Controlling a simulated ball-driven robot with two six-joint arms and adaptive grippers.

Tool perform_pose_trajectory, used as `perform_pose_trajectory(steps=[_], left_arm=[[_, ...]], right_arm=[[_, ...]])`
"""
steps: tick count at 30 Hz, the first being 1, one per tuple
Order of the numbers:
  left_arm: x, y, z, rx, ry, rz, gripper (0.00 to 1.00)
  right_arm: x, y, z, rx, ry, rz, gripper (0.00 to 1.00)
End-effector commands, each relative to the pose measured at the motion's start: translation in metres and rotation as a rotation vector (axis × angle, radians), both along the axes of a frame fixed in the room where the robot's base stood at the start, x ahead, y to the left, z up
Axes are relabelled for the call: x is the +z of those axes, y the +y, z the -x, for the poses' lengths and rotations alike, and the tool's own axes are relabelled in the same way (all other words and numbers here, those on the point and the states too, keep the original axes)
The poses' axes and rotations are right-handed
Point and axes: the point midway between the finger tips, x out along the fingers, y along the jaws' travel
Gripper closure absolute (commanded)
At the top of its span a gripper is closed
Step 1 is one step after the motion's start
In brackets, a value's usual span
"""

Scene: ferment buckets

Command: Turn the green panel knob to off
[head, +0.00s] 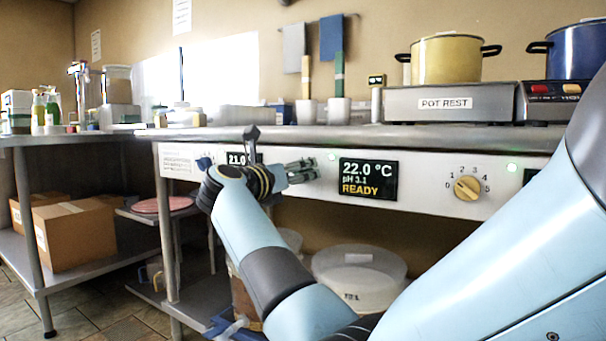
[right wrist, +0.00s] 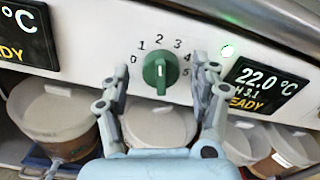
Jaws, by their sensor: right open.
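The green knob (right wrist: 160,72) sits on the white panel in the right wrist view, with numbers 0 to 5 arched around it. Its grip bar stands roughly upright in that picture; I cannot tell which number it marks. My right gripper (right wrist: 157,80) is open, one finger to the left of the knob and one to the right. I cannot tell whether either finger touches it. In the head view my right gripper (head: 303,171) is at the panel, left of the READY display, and the green knob is hidden behind it. My left gripper is not in view.
A yellow knob (head: 467,187) is farther right on the panel (head: 425,175). The READY display (head: 368,178) is close beside my right gripper. The counter edge (head: 400,138) overhangs above. Lidded buckets (head: 358,275) stand below.

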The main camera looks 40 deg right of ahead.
Motion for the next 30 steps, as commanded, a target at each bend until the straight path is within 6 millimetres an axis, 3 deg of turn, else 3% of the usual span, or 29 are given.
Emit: perform_pose_trajectory(steps=[11,24,30], left_arm=[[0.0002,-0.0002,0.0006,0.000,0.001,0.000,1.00],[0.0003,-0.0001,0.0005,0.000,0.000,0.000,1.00],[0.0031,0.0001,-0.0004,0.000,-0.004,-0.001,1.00]], right_arm=[[-0.0001,-0.0041,-0.0008,0.000,0.001,0.002,0.37],[-0.0005,-0.0039,-0.0008,0.000,0.001,0.002,0.91],[0.0006,-0.0038,-0.0009,0.001,0.014,0.006,0.91]])
